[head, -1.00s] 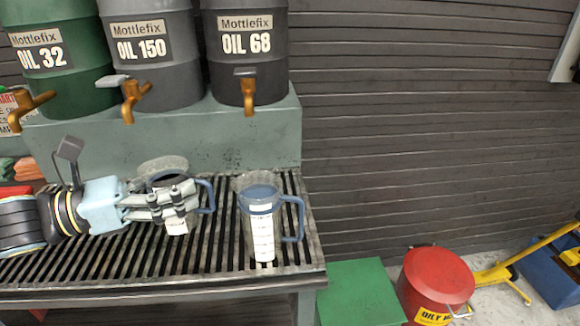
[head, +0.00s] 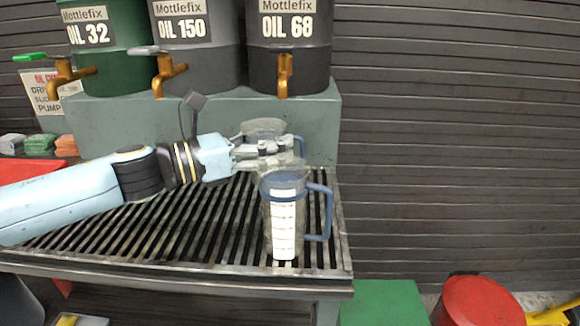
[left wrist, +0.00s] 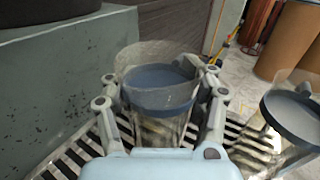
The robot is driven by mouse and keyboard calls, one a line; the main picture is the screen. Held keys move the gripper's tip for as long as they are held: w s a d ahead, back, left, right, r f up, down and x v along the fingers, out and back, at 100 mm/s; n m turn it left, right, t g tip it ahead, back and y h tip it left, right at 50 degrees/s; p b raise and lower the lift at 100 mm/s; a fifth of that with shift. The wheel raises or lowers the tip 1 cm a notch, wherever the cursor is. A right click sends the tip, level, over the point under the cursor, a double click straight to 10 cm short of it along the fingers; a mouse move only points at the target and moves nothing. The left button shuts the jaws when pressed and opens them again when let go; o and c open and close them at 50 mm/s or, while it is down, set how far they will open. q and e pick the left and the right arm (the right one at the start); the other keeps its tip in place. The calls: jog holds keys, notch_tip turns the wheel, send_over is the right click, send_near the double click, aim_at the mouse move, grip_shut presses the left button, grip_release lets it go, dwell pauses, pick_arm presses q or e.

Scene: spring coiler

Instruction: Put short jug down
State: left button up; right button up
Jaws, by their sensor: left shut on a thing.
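The short jug (left wrist: 160,78) is clear with a dark blue band. It is upright between the fingers of my left gripper (head: 268,155), which is shut on it. In the head view the short jug (head: 264,128) is mostly hidden by the fingers and the tall jug; its rim and part of a blue handle show. I cannot tell whether its base touches the slatted rack (head: 150,232). The taller jug (head: 284,225), with a blue rim, blue handle and white scale, stands on the rack in front of it. It also shows at the right of the left wrist view (left wrist: 294,116).
Green (head: 95,75), grey (head: 205,70) and dark (head: 308,65) oil drums with brass taps sit on a grey-green ledge (head: 200,125) behind the rack. A red bin (head: 480,302) and a green box (head: 380,302) stand right of the rack. The rack's front left is clear.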

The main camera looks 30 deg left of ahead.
pick_arm(q)
jog(key=w+f, duration=0.1)
jog(key=w+d+f, duration=0.1)
jog(key=w+f, duration=0.1)
jog(key=shift+d+f, duration=0.3)
jog(key=shift+f, duration=0.05)
jog(key=shift+s, duration=0.1)
pick_arm(e)
jog(key=shift+s+d+r, duration=0.15)
jog(key=shift+s+d, duration=0.1)
jog(key=shift+d, duration=0.25)
pick_arm(q)
jog(key=shift+r, duration=0.1)
jog(key=o, duration=1.1)
jog(key=shift+f, duration=0.2)
jog(key=o, duration=0.6)
pick_arm(e)
jog(key=shift+a, duration=0.4)
